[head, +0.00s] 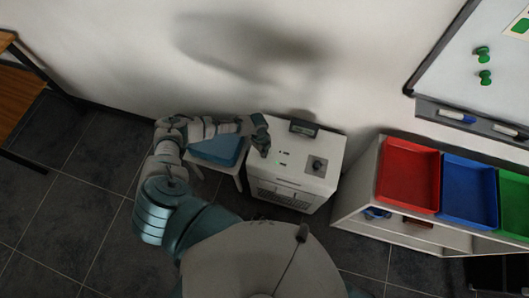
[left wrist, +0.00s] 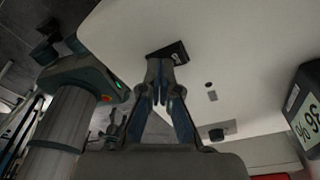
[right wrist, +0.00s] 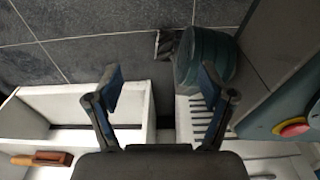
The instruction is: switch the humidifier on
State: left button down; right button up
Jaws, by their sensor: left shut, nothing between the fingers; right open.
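The humidifier (head: 290,180) is a white box against the wall, with a front vent, a dark dial (head: 316,166) and a small display (head: 303,128) on top. My left gripper (head: 264,150) is shut and empty over the left part of its top. In the left wrist view the humidifier's white top (left wrist: 235,45) fills much of the picture, and the left fingertips (left wrist: 160,70) overlap a small black switch-like part (left wrist: 170,50); I cannot tell whether they touch it. The display (left wrist: 305,110) reads about 36 %. My right gripper (right wrist: 161,80) is open and empty, away from the humidifier's top.
A blue bin (head: 218,150) on a white stand is left of the humidifier. A white shelf (head: 355,190) with red (head: 408,175), blue (head: 468,190) and green trays stands to the right. A whiteboard (head: 480,60) hangs above. A wooden-handled item (right wrist: 42,159) lies in the right wrist view.

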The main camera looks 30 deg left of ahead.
pick_arm(q)
jog(key=shift+s+f, duration=0.1)
pick_arm(e)
jog(key=shift+w+r, duration=1.3)
jog(key=shift+w, duration=0.7)
pick_arm(q)
jog(key=shift+r+p, duration=1.05)
jog(key=shift+r, duration=0.15)
jog(key=shift+r+p, duration=1)
jog(key=shift+r, duration=0.2)
jog(key=shift+r+p, duration=1.05)
jog(key=shift+r, duration=0.15)
pick_arm(e)
jog(key=s+d+r, duration=0.1)
jog(key=s, duration=0.7)
jog(key=shift+s+r, duration=0.15)
jog(key=shift+r, duration=0.05)
